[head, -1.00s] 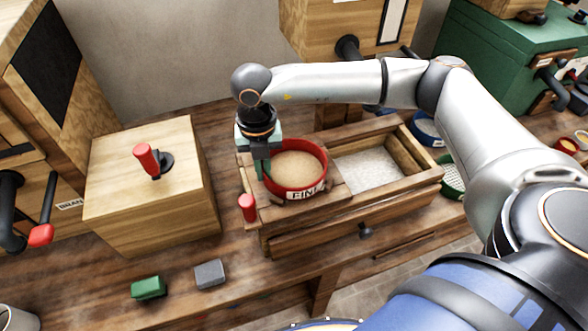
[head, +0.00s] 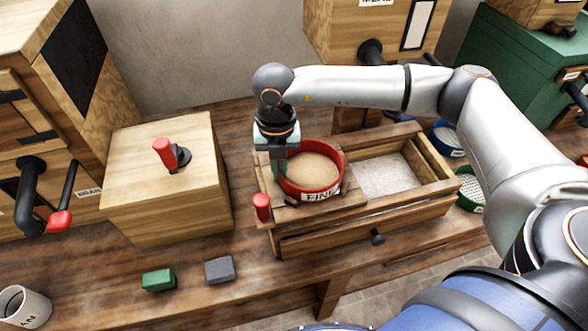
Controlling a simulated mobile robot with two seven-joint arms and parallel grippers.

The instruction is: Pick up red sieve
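The red sieve (head: 325,184), a round red-rimmed pan labelled FINE with tan material inside, sits level on the left part of a wooden frame with a drawer (head: 330,239). My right gripper (head: 279,168) points down at the sieve's left rim. The other fingertip is not clearly seen, so I cannot tell whether the fingers are closed on the rim. My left gripper is not in view.
A red handle (head: 262,207) stands just left of the sieve. A wooden box (head: 165,205) with a red lever is further left. Green (head: 158,279) and grey (head: 219,270) blocks lie in front. A blue-rimmed sieve (head: 448,138) and a green one (head: 471,190) are at right.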

